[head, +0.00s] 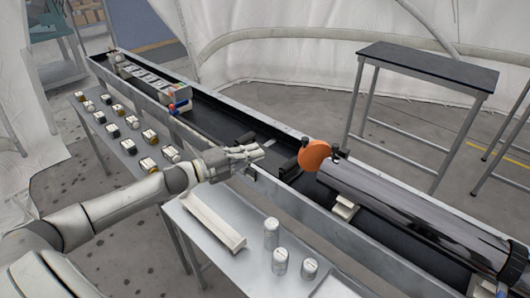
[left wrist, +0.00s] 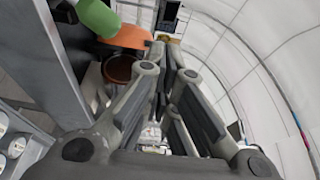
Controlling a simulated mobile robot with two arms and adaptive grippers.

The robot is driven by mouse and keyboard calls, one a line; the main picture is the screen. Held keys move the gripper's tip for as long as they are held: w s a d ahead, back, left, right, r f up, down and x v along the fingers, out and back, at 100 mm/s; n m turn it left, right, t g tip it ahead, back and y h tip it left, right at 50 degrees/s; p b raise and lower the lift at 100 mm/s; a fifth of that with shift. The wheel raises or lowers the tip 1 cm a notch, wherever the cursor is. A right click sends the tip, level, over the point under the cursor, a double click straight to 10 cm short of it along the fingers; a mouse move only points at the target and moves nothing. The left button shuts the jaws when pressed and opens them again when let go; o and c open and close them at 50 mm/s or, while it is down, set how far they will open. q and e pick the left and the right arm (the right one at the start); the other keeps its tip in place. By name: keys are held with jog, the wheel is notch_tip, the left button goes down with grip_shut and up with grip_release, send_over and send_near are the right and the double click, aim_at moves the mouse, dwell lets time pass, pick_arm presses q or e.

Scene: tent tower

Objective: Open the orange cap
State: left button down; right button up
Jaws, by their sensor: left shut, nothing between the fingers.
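The orange cap (head: 314,155) is a round disc standing upright at the left end of a long, dark, glossy cylinder (head: 410,205) in the head view. My left gripper (head: 257,153) reaches in from the left over the near rail of the long trough, left of the cap and apart from it. Its fingers are together and hold nothing. In the left wrist view the fingers (left wrist: 167,48) point away from the camera. An orange piece shows beyond them at the upper left; I cannot tell whether it is the cap. My right gripper is not in view.
The cylinder lies in a long black trough (head: 225,125) with metal rails. A white tray (head: 212,220) and metal canisters (head: 280,262) stand on a near table. Several small blocks sit on another table at left. A dark-topped table (head: 430,65) stands behind right.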

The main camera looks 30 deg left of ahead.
pick_arm(q)
jog(key=s+d+f+n+t+y+p, duration=0.1)
jog(key=d+n+t+y, duration=0.1)
jog(key=d, duration=0.6)
jog(key=d+f+n+t+y, duration=0.1)
jog(key=d+f+y, duration=0.1)
jog(key=d, duration=0.6)
jog(key=n+y+p, duration=0.3)
jog(key=n+y, duration=0.2)
jog(key=y, duration=0.2)
send_near(318, 152)
notch_tip(318, 152, up, 5)
jog(key=w+d, duration=0.2)
jog(key=shift+m+g, duration=0.3)
jog(key=shift+g, duration=0.1)
jog(key=w+a, duration=0.1)
jog(key=a, duration=0.1)
jog(key=w+a+p, duration=0.1)
jog(key=shift+w+a+f, duration=0.2)
jog(key=shift+w+f, duration=0.1)
